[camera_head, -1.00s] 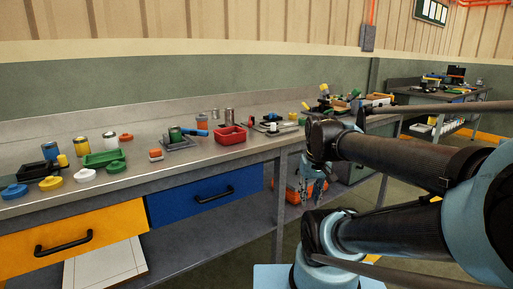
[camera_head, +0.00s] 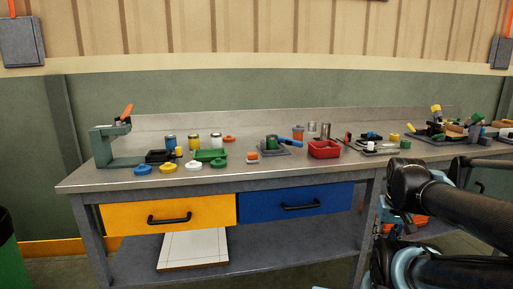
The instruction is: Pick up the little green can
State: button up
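A small green cylinder (camera_head: 271,142), which looks like the little green can, stands in a low grey fixture (camera_head: 282,151) on the workbench. A blue handle or tool (camera_head: 290,142) lies just to its right. My gripper (camera_head: 385,217) hangs low at the right, in front of the bench's right part and well away from the green cylinder. It is partly hidden by my dark arm, and its fingers are too small and cluttered to read.
Yellow (camera_head: 168,213) and blue (camera_head: 295,202) drawers sit below. A green bin (camera_head: 8,250) stands left.

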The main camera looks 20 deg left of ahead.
aim_at(271, 139)
jog(key=u, duration=0.55)
jog(key=k, duration=0.9)
jog(key=u, duration=0.35)
jog(key=i, duration=1)
